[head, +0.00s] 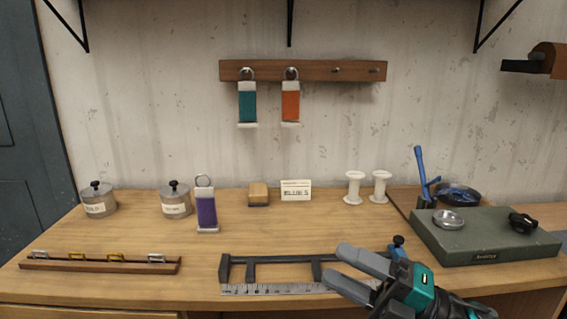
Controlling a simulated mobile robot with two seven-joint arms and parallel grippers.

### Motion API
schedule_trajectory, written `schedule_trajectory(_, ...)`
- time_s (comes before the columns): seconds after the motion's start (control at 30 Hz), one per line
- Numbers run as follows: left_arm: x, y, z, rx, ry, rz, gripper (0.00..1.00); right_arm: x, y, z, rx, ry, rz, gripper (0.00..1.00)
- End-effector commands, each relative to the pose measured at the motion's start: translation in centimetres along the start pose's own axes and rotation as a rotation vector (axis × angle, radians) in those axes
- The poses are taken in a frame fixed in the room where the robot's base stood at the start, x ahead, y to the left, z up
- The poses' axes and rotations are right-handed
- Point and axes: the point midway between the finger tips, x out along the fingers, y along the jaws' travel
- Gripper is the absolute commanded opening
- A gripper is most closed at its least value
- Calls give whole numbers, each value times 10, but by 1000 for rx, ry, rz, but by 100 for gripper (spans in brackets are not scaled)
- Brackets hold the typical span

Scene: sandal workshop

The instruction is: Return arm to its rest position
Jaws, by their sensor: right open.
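My right gripper (340,269) comes in from the lower right, over the front of the bench. Its two grey fingers are apart and I see nothing between them. It is beside the right end of a dark metal frame (270,258) with a ruler (265,289) along its front edge, and hides part of both. I cannot tell whether it touches them. My left gripper is not in view.
The wooden bench (130,233) holds two lidded jars, a purple tag (206,207), a wooden block (258,194), two white spools and a rail of buckles (100,263). A green slab (485,238) stands at right. Teal and orange tags hang from the wall rack (350,71).

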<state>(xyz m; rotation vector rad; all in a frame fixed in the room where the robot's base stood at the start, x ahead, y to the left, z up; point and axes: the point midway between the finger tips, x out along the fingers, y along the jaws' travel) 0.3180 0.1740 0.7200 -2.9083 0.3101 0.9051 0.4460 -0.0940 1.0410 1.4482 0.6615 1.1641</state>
Motion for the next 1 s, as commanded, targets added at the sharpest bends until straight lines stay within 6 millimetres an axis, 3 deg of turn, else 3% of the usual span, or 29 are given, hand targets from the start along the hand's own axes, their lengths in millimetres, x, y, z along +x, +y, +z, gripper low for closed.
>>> schedule_trajectory(0.17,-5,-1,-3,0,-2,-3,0,-40,-54,17,477,-447,120,53)
schedule_trajectory(0.27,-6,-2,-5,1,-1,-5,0,-79,-102,13,746,-712,141,53)
schedule_trajectory(0.4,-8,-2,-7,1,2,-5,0,-141,-173,-23,1107,-1066,127,53)
schedule_trajectory(0.5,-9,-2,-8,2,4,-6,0,-174,-210,-58,1299,-1252,100,53)
schedule_trajectory(0.7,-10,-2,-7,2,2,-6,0,-208,-244,-108,1505,-1447,61,53)
schedule_trajectory(1.0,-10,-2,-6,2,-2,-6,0,-212,-249,-116,1535,-1475,53,53)
